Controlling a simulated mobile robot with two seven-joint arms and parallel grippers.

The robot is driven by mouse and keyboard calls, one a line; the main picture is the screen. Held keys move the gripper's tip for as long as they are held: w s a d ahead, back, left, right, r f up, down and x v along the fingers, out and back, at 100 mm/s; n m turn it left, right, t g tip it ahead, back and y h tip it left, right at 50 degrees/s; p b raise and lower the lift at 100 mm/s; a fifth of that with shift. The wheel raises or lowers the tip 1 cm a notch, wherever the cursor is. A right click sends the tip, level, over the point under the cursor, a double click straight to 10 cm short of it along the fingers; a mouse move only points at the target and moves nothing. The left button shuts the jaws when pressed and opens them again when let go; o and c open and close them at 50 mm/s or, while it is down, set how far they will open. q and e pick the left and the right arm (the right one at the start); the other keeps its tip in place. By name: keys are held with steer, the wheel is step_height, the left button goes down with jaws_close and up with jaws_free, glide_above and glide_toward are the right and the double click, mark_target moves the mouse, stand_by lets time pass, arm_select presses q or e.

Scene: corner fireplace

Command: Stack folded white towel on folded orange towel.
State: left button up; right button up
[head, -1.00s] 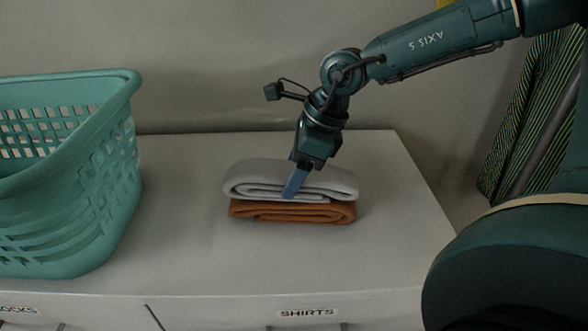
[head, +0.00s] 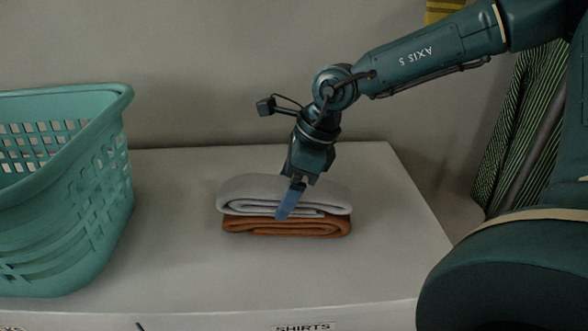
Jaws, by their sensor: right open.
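The folded white towel (head: 326,203) lies flat on top of the folded orange towel (head: 300,229), on the white dresser top. Their edges line up roughly, with the white one reaching slightly further left. My right gripper (head: 287,205) points down at the front of the stack. Its blue finger overlaps the front folds of the white towel and its tip comes near the orange one. The gripper is open. I cannot tell whether the finger touches the cloth. Part of the white towel is hidden behind the gripper. My left gripper is not in view.
A teal laundry basket (head: 88,215) stands on the left of the white dresser (head: 180,270). A "SHIRTS" label (head: 303,327) is on the front. Green striped fabric (head: 518,125) hangs at the right. The dresser top is clear around the towels.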

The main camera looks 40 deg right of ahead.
steer(key=p+v, duration=0.1)
steer(key=v, duration=0.6)
steer(key=shift+r, duration=0.25)
arm_select(q)
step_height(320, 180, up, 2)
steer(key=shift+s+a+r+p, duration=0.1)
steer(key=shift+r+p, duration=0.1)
steer(key=shift+p, duration=0.25)
arm_select(e)
steer(key=v, duration=0.5)
steer(key=shift+s+d+r, duration=0.1)
steer(key=shift+d+r, duration=0.05)
steer(key=shift+r, duration=0.15)
